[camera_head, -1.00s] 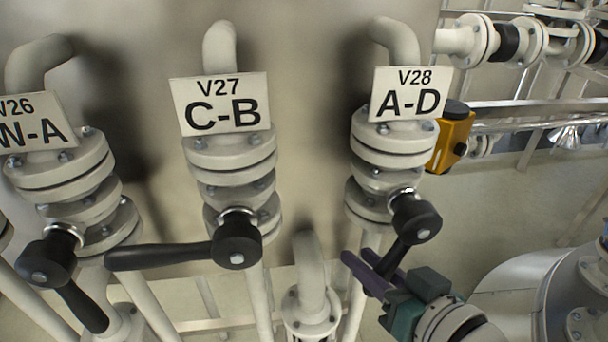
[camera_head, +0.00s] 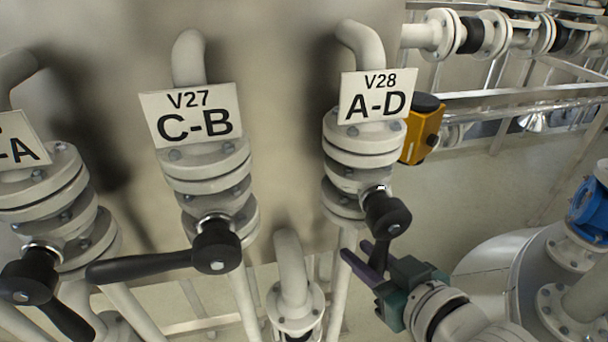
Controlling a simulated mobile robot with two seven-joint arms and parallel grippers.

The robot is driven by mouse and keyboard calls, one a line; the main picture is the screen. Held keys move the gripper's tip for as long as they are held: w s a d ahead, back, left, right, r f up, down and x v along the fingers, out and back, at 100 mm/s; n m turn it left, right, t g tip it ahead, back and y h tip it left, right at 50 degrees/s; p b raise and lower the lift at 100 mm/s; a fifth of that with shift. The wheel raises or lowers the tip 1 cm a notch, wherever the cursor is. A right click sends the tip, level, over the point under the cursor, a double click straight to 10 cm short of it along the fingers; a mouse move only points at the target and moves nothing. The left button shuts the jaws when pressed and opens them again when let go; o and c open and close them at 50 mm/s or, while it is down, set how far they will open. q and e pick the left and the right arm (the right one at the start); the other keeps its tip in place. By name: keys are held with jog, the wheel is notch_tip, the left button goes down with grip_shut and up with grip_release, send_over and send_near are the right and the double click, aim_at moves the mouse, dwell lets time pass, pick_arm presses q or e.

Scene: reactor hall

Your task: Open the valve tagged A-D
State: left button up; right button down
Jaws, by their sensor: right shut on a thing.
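The valve tagged A-D stands right of centre, under its white tag (camera_head: 377,97) reading V28 A-D. Its black hub (camera_head: 388,214) sits below the flanges, and its black handle (camera_head: 382,246) points down from the hub, tilted slightly left. My right gripper (camera_head: 364,258), with purple fingers and a teal body, comes in from the lower right and is shut on the handle's lower part. The fingers hide the handle's end. My left gripper is not in view.
The valve tagged C-B (camera_head: 217,246) is to the left, its black handle (camera_head: 140,268) pointing left. Another valve (camera_head: 28,282) is at the far left. A yellow box (camera_head: 423,130) sits beside the A-D tag. A large pale vessel (camera_head: 500,275) stands at lower right.

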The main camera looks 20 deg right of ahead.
jog(key=c, duration=0.8)
grip_release()
jog(key=shift+s+d, duration=0.1)
jog(key=shift+d, duration=0.1)
jog(key=shift+o, duration=0.6)
jog(key=shift+a, duration=0.1)
jog(key=p, duration=0.4)
send_near(383, 271)
jog(key=x, duration=0.4)
